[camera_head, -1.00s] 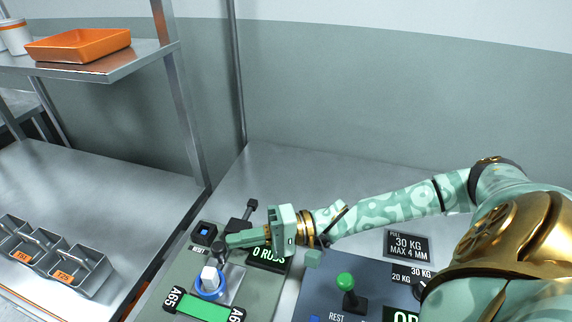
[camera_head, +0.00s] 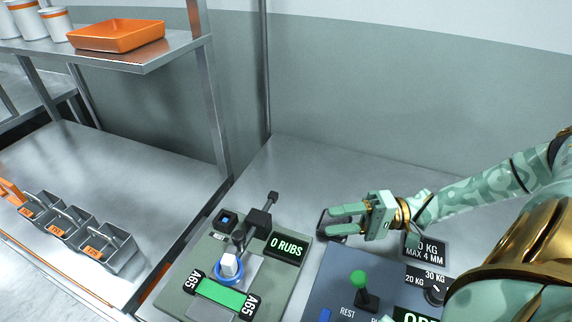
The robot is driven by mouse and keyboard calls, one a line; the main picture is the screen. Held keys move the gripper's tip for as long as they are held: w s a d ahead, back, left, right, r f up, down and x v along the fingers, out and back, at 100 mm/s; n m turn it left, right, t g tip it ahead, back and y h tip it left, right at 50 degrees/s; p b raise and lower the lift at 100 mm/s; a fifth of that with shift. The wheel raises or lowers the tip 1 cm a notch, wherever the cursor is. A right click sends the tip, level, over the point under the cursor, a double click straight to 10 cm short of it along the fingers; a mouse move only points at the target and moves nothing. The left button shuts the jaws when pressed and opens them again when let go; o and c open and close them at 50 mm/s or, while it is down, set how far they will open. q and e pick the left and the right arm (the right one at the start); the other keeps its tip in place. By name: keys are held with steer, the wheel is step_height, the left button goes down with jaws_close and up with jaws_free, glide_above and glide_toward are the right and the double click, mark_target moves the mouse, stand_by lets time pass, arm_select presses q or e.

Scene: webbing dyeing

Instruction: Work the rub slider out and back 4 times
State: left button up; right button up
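The rub tester (camera_head: 205,250) is a grey-green panel at the lower middle. Its rub slider is a black arm with a dark handle (camera_head: 271,198) at the back and a white block in a blue ring (camera_head: 229,268) at the front. A green strip (camera_head: 220,293) lies in front between two black A65 clamps. My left gripper is not in view.
A blue-grey panel with a green-knobbed lever (camera_head: 359,280) stands to the right. Small metal bins (camera_head: 108,250) with orange labels sit on the left bench. An orange tray (camera_head: 117,36) is on the shelf above. The bench behind the tester is clear.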

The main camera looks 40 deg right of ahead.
steer(key=w+a+r+n+y+p, duration=0.35)
steer(key=w+r, duration=0.25)
steer(key=r, duration=0.6)
steer(key=s+a+r+n+g+h+p, duration=0.2)
steer(key=a+r+n+g+p, duration=0.3)
steer(key=a+r+n+g, duration=0.65)
steer(key=s+a+r+n+g+h+p, duration=0.25)
steer(key=a+r+n+g+p, duration=0.2)
steer(key=a+n, duration=0.8)
steer(key=m+t+h+p, duration=0.3)
steer(key=m+t+h, duration=0.4)
steer(key=m+h, duration=1.6)
glide_toward(238, 235)
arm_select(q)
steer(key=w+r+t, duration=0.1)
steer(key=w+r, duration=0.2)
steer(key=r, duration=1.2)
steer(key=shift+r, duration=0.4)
arm_select(e)
steer(key=d+f+m+y, duration=0.3)
steer(key=y, duration=0.1)
steer(key=d+f+m+y, duration=0.3)
steer(key=m+y, duration=0.1)
steer(key=shift+d, duration=0.35)
